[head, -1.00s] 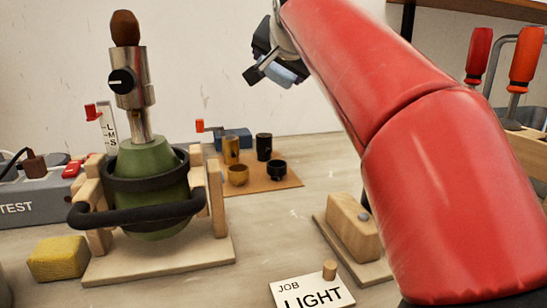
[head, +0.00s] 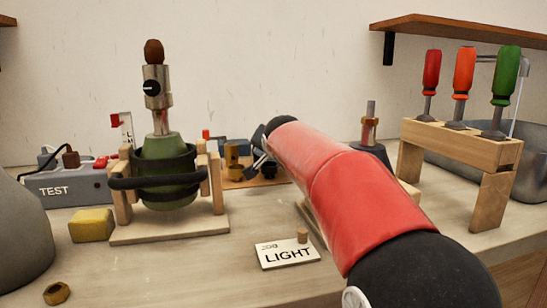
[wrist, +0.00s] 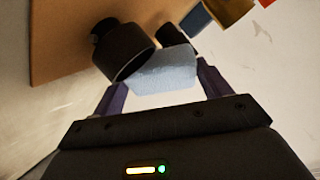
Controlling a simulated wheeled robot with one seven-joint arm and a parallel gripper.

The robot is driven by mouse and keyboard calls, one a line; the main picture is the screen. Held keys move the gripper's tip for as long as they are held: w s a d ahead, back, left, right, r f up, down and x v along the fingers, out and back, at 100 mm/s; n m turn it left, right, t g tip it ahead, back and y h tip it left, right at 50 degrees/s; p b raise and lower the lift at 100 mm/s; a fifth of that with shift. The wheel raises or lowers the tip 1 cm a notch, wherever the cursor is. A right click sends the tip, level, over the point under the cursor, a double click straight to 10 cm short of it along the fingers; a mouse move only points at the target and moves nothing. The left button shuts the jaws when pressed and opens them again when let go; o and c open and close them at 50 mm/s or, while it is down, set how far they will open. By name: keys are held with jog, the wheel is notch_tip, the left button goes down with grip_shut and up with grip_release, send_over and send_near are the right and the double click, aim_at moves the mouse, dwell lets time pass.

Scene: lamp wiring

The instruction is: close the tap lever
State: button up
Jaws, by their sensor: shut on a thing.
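My gripper (wrist: 160,82) is shut on a pale blue block (wrist: 165,72), which sits between its two dark fingers in the wrist view. In the head view my gripper (head: 262,148) is low over the back of the bench, partly hidden by my red arm. A thin grey pipe (head: 486,57), which looks like the tap, stands by the metal basin (head: 530,165) at the right, behind the screwdrivers.
A black cup (wrist: 130,52) on a brown board (wrist: 62,45) is close to the held block. A green lamp body (head: 167,170) stands in a wooden cradle at the left. A wooden screwdriver rack (head: 465,143) stands before the basin. A LIGHT card (head: 288,253) lies in front.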

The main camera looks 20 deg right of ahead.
jog(key=o, duration=0.9)
